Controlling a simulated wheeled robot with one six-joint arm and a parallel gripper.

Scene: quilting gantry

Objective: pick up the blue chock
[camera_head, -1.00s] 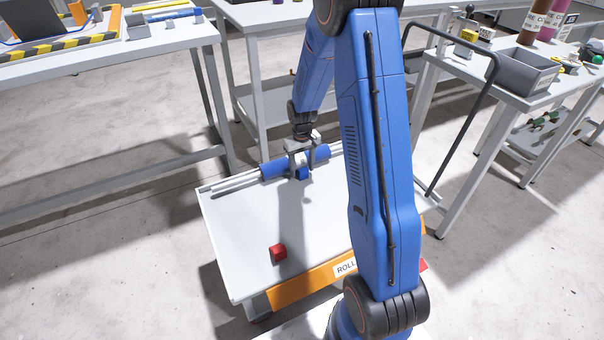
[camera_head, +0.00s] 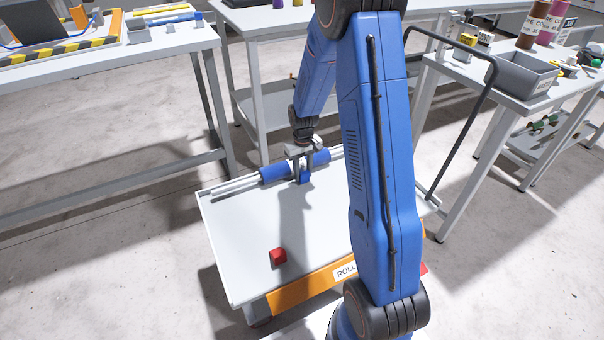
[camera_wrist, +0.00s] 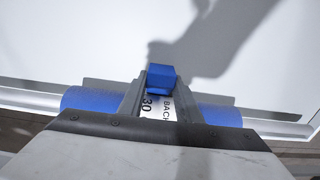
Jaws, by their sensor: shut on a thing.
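The blue chock (camera_head: 304,178) is a small block at the front side of the blue roll, on the white cart top. In the wrist view the chock (camera_wrist: 162,77) sits between the fingertips. My gripper (camera_head: 303,172) reaches down over the roll and is shut on the chock; its fingertips also show in the wrist view (camera_wrist: 155,85). I cannot tell whether the chock touches the cart top.
The blue roll (camera_head: 273,174), with a white label (camera_wrist: 158,107), lies along the rail at the cart's (camera_head: 240,225) far edge. A red chock (camera_head: 278,257) lies near the front. Benches (camera_head: 150,50) stand behind; a black handle (camera_head: 470,125) rises at right.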

